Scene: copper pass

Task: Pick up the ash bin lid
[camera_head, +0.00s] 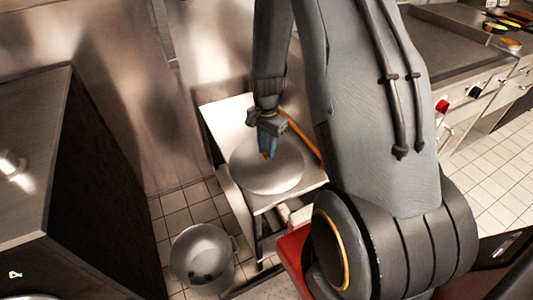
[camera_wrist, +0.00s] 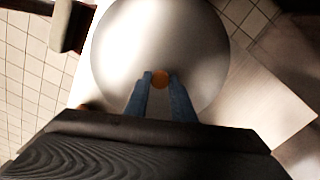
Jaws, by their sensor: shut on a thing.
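The ash bin lid (camera_head: 285,178) is a round, shiny metal disc over a small pale table (camera_head: 232,122). In the wrist view the lid (camera_wrist: 150,38) fills the upper middle, with a small orange-brown knob (camera_wrist: 160,78) near its centre. My gripper (camera_head: 267,150) comes down over the lid from above. Its two blue fingers (camera_wrist: 160,84) are shut on the knob, one on each side. I cannot tell whether the lid touches the table top. A round metal bin (camera_head: 202,250) stands on the tiled floor, left of and below the table.
A dark cabinet with a metal top (camera_head: 30,150) stands at the left. A metal wall (camera_head: 110,110) is behind the table. A wooden stick-like thing (camera_head: 302,135) lies at the table's right side. A cooking range with knobs (camera_head: 460,95) is at the right.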

